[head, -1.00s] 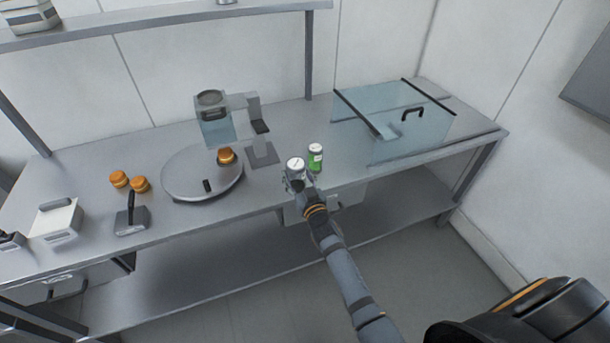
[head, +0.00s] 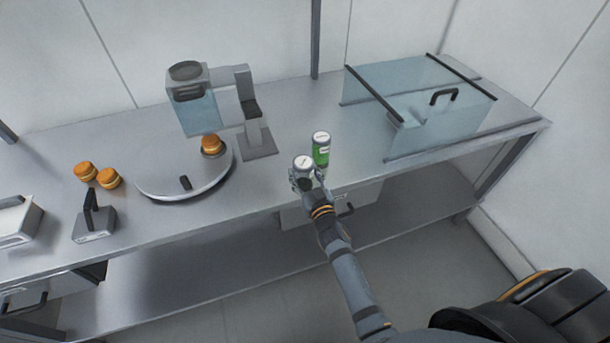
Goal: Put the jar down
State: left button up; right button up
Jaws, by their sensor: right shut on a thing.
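A jar (head: 303,163) with a white lid is in my right gripper (head: 303,180), near the front edge of the bench. The gripper is shut on it and hides most of its lower body. I cannot tell whether the jar touches the bench top. A second jar (head: 321,149), green with a white lid, stands upright on the bench just behind and to the right of the held one. My left gripper is not in view.
A round turntable (head: 160,180) with an orange-brown round (head: 212,144) is left of a dispenser on a stand (head: 258,146). Two more rounds (head: 86,171) and a handled press (head: 94,225) lie further left. A glass box (head: 440,115) stands at the right of the bench (head: 300,110).

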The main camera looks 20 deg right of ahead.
jog(key=shift+w, duration=0.2)
jog(key=o, duration=1.1)
jog(key=shift+s+a, duration=0.1)
jog(key=shift+s, duration=0.15)
jog(key=shift+c, duration=0.2)
jog(key=shift+o, duration=1.3)
jog(key=shift+r, duration=0.1)
jog(key=s+p, duration=0.1)
jog(key=s, duration=0.3)
jog(key=shift+s, duration=0.25)
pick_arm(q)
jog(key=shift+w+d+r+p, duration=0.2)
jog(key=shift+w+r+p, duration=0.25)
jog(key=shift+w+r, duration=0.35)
pick_arm(e)
send_near(307, 180)
jog(key=shift+a+r, duration=0.1)
jog(key=shift+w, duration=0.1)
